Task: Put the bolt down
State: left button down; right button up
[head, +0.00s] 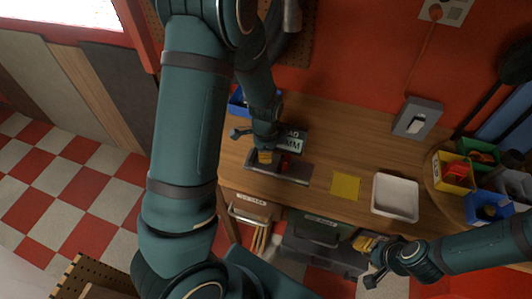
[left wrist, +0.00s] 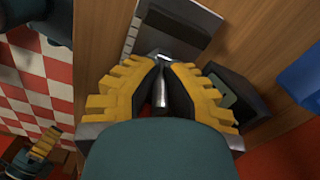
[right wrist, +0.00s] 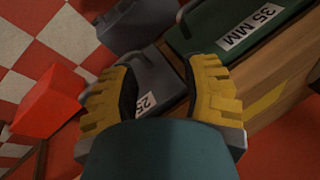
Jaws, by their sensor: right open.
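A silver metal piece that looks like the bolt (left wrist: 160,92) stands between the yellow fingers of my left gripper (left wrist: 165,62) in the left wrist view. The fingers are closed in around it. In the head view my left gripper (head: 265,156) is over the dark grey plate or tray (head: 295,176) on the workbench. The bolt is too small or hidden to make out there. The grey plate also shows just beyond the fingertips in the left wrist view (left wrist: 185,22). My right gripper (head: 368,262) is open and empty in front of the bench; its fingers (right wrist: 165,75) stand apart in the right wrist view.
A yellow square (head: 345,186) and a white tray (head: 395,212) lie on the bench to the right. Coloured bins, including a yellow one (head: 453,172), stand at far right. A blue bin (head: 238,104) is behind. Labelled drawers, one green (right wrist: 210,35), are below.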

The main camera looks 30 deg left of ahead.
pick_arm(q)
jog(key=c, duration=1.1)
grip_release()
jog(key=shift+f, duration=0.1)
jog(key=shift+c, duration=0.2)
jog(key=shift+r, duration=0.45)
notch_tip(320, 180, up, 12)
jog(key=shift+f+p, duration=0.25)
jog(key=shift+p, duration=0.45)
jog(key=shift+s+f, duration=0.1)
